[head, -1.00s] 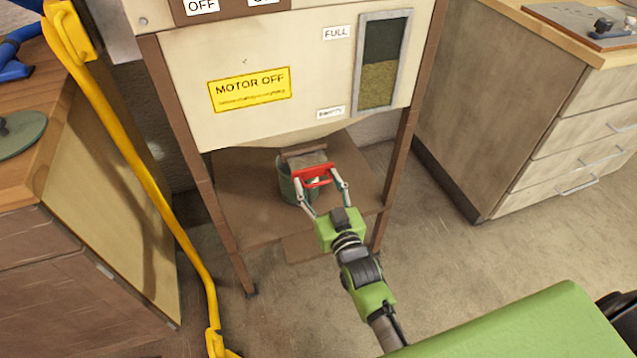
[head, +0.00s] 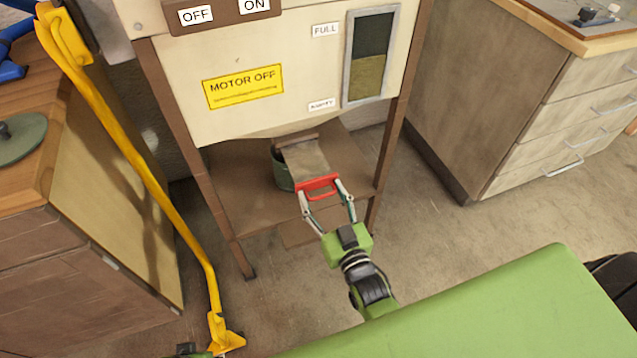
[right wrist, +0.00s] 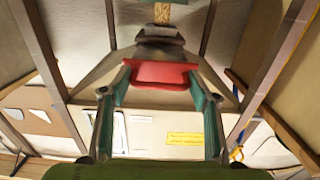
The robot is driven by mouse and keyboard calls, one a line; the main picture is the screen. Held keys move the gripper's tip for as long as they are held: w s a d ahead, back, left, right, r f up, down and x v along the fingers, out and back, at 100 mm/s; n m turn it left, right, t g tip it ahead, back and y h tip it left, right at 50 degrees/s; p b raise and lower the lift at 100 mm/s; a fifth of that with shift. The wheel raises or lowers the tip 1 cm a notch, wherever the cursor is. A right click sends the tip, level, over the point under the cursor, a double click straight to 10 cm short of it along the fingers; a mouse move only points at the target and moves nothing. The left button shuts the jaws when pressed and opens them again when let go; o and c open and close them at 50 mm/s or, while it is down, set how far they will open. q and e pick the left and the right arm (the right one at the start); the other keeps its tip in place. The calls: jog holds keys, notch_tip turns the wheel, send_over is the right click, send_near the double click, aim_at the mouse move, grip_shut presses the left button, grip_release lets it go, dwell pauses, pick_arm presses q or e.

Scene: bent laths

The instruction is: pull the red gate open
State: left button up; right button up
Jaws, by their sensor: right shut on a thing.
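The red gate handle (head: 319,187) sits at the front end of a flat grey-brown slide plate (head: 306,158), which sticks out from under the cream hopper (head: 300,75). My right gripper (head: 328,200) is shut on the red handle, with one finger at each side of it. The red handle also shows between the fingers in the right wrist view (right wrist: 160,73). A green bucket (head: 281,174) stands below the plate and is partly hidden by it. In the right wrist view a tan grainy column (right wrist: 162,13) shows beyond the plate.
The hopper stands on brown legs (head: 390,160) with a low shelf (head: 240,205) between them. A drawer unit (head: 500,125) stands at the right. Floor between is clear.

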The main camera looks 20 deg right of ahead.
jog(key=shift+s+d, duration=0.1)
jog(key=shift+s, duration=0.15)
pick_arm(q)
jog(key=shift+s+f, duration=0.1)
jog(key=shift+f, duration=0.35)
pick_arm(e)
jog(key=o, duration=1.3)
jog(key=s, duration=1.2)
jog(key=shift+d, duration=0.2)
